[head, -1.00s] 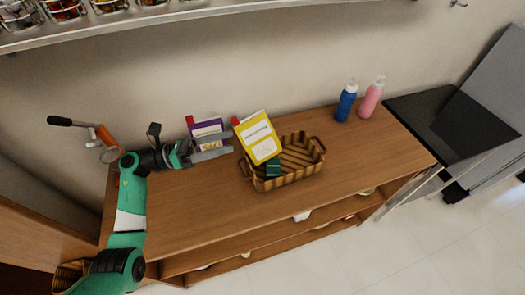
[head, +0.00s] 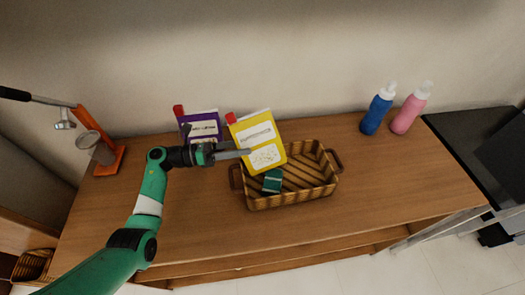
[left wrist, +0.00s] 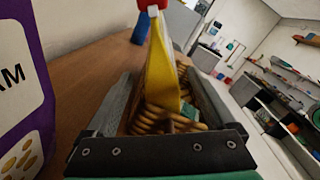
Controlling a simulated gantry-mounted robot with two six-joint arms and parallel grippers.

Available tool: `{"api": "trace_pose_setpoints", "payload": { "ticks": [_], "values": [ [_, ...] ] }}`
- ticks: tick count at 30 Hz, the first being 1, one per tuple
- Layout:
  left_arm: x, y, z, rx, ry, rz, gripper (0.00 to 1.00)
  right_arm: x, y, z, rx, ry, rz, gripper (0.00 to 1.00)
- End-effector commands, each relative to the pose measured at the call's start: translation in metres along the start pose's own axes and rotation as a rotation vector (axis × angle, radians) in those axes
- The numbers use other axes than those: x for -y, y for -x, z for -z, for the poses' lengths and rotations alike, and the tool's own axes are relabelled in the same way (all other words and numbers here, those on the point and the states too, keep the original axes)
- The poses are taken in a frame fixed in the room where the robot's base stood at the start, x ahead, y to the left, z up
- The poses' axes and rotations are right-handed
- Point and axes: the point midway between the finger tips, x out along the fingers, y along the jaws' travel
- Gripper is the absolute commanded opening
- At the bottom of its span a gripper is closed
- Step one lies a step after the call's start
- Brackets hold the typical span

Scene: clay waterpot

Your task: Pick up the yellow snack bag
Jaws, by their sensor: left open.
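The yellow snack bag (head: 262,132) with a red cap stands tilted at the left end of the wicker basket (head: 318,190), its lower part inside. My left gripper (head: 240,152) is open at the bag's left edge, its fingers overlapping the bag in the head view. In the left wrist view the yellow bag (left wrist: 160,72) shows edge-on between the two spread fingers (left wrist: 162,108). Whether either finger touches it I cannot tell. My right gripper is not in view.
A purple snack bag (head: 204,126) stands behind my left gripper, and shows close at left in the wrist view (left wrist: 22,90). A small green box (head: 272,181) lies in the basket. Blue (head: 376,112) and pink (head: 411,110) bottles stand right. The counter front (head: 210,225) is clear.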

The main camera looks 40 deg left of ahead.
Motion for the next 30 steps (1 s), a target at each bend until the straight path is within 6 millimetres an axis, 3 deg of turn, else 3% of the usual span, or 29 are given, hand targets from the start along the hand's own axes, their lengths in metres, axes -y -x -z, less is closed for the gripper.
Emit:
{"api": "trace_pose_setpoints", "payload": {
  "ticks": [5,13,21,30],
  "values": [
    [0.001,-0.008,0.000,0.000,-0.001,0.002,0.89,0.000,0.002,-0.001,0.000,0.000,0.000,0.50],
    [0.002,-0.050,0.001,0.000,-0.001,0.002,0.89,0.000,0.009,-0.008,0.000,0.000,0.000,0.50],
    [0.002,-0.053,0.000,0.001,-0.001,0.000,0.87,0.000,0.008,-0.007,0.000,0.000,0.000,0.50],
    [0.002,-0.053,0.000,0.001,-0.001,0.000,0.33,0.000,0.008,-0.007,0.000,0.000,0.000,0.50]
  ]
}}
